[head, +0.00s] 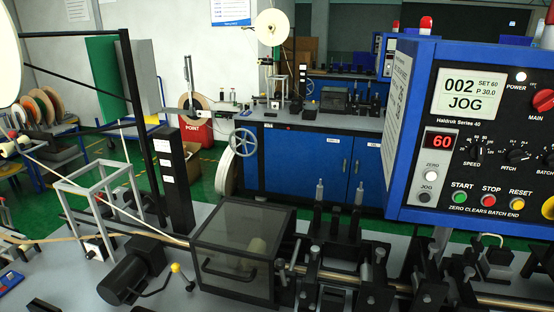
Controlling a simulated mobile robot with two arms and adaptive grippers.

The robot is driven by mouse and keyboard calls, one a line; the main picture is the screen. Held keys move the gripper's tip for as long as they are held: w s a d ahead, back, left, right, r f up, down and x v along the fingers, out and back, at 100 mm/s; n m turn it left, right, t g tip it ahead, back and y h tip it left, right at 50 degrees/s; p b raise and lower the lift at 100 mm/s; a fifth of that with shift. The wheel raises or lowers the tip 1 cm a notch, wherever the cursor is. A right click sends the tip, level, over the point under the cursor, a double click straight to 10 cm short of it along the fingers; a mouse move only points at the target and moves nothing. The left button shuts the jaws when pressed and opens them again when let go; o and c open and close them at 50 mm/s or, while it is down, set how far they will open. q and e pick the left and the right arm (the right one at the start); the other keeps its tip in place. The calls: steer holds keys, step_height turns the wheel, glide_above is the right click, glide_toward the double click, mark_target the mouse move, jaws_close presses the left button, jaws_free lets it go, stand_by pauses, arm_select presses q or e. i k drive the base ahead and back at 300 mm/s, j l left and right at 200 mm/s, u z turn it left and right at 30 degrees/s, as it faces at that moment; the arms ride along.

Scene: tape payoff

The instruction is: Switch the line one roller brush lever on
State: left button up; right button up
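A small lever with a yellow knob (175,268) stands beside a black motor (132,272) on the near bench, left of the centre. A dark see-through box (236,254) is just to its right, with a pale roller (257,247) inside. I cannot read a label that marks this as the roller brush lever, and I cannot tell its on or off position. Neither of my grippers is in the head view.
A blue control panel (424,150) hangs at the right, showing 002 JOG and 60. A white wire frame (107,205) and a black post (172,180) stand left of the box. Black clamps and rods (345,255) crowd the right. A second line (310,150) stands behind.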

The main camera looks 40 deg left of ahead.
mark_target(175, 267)
steer(key=u, duration=1.85)
